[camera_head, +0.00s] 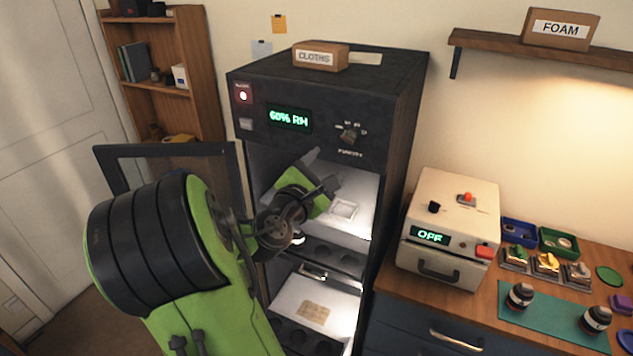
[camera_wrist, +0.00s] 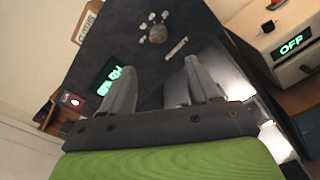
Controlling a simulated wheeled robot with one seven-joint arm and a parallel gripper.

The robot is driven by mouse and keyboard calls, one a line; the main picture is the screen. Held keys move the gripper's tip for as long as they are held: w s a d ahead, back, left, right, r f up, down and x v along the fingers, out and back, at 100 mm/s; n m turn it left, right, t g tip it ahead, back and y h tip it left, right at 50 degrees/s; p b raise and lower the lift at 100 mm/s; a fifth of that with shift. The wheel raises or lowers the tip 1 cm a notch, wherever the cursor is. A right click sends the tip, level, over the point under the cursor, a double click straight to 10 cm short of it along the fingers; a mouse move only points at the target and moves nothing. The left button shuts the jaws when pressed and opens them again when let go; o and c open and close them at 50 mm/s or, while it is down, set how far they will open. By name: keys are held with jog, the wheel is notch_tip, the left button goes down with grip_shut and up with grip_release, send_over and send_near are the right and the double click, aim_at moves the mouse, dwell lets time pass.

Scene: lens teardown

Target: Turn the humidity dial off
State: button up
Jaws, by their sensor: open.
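The humidity dial (camera_head: 349,133) is a small dark knob on the upper right front of a tall black cabinet (camera_head: 390,110), with marks above it and a label below. It also shows in the wrist view (camera_wrist: 158,33), beyond my fingers. A green display (camera_head: 289,118) left of the dial reads 60% RH. My gripper (camera_head: 322,168) is open and empty, in front of the cabinet and lower than the dial in the head view. In the wrist view my two fingers (camera_wrist: 158,72) point toward the panel, apart from the dial. The exact dial setting is too small to read.
The cabinet's door (camera_head: 165,150) stands open at the left; lit shelves show inside. A CLOTHS box (camera_head: 320,56) sits on top. Right of it, a cream box device (camera_head: 455,205) showing OFF stands on a wooden bench with several small parts and a green mat (camera_head: 545,325).

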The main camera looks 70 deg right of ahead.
jog(key=shift+w+a, duration=0.15)
jog(key=shift+a, duration=1.7)
